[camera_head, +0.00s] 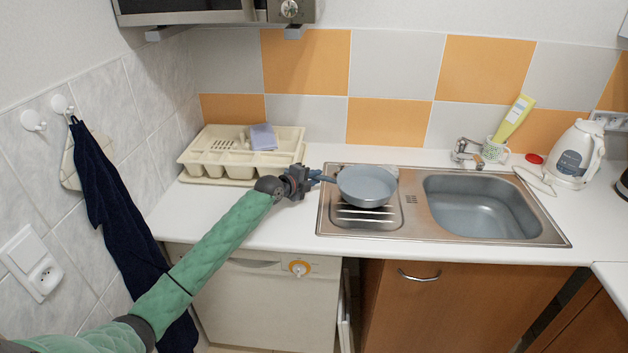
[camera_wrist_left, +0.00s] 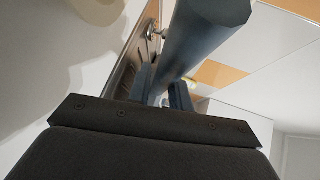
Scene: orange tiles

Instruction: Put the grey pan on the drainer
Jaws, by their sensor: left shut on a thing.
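The grey pan (camera_head: 366,186) is over the ribbed drainer (camera_head: 384,222) at the left part of the steel sink unit. Its handle points left, toward my left gripper (camera_head: 312,181). My left gripper is shut on the pan's handle. In the left wrist view, the blue-grey handle (camera_wrist_left: 200,50) runs up between the two fingers (camera_wrist_left: 167,95). I cannot tell whether the pan's base touches the drainer. My right gripper is not in view.
A cream dish rack (camera_head: 240,158) with a blue-grey item stands behind my left arm. The sink basin (camera_head: 480,207) is empty to the right of the pan. The tap (camera_head: 466,152), a cup with a yellow bottle (camera_head: 514,118) and a white kettle (camera_head: 577,155) stand along the back.

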